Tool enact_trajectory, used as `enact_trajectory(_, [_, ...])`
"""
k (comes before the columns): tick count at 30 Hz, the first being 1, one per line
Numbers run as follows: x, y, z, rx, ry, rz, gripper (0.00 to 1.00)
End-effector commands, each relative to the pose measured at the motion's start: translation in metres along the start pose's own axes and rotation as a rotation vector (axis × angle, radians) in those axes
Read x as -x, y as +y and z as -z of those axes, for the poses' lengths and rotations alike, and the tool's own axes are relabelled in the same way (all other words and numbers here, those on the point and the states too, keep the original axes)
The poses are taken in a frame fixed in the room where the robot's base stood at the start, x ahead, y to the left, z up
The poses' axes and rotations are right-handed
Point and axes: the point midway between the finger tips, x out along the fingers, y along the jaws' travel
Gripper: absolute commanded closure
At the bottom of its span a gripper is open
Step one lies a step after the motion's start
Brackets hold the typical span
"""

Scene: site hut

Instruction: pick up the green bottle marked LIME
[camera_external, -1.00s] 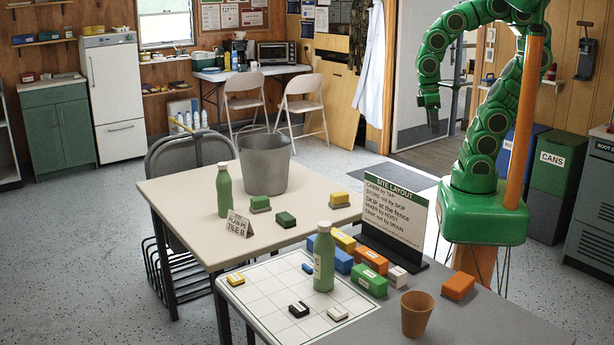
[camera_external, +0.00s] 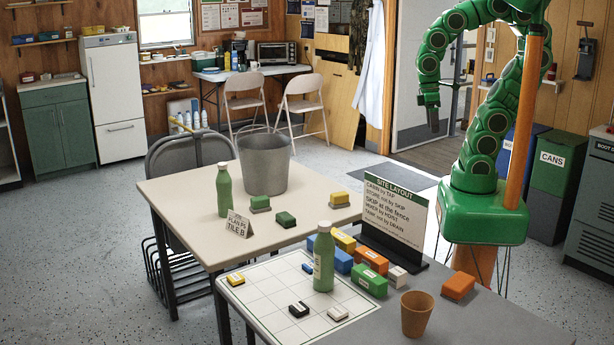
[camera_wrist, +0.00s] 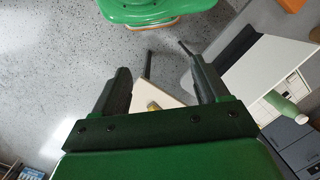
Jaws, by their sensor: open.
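A green bottle (camera_external: 323,258) with a pale cap stands upright on the gridded board on the near table. A label shows on its left side, but I cannot read it. A second green bottle (camera_external: 224,190) stands upright on the far cream table beside a small card reading TILE B; no marking on it is readable. My gripper (camera_external: 433,127) hangs pointing down, high and to the right of both bottles, well apart from them. In the wrist view my gripper (camera_wrist: 160,90) is open with nothing between its fingers. One green bottle (camera_wrist: 285,107) shows at the right of that view.
A SITE LAYOUT sign (camera_external: 394,218), a tan cup (camera_external: 417,314) and several coloured blocks stand near the front bottle. A grey bucket (camera_external: 264,163) stands behind the far bottle.

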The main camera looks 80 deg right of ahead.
Motion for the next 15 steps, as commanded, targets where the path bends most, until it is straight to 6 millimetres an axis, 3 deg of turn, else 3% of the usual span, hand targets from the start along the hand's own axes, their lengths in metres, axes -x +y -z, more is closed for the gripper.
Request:
enact_trajectory(1, [0.006,0.022,0.000,-0.063,0.007,-0.065,0.26])
enact_trajectory(15, [0.049,0.019,-0.007,-0.063,0.001,-0.065,0.26])
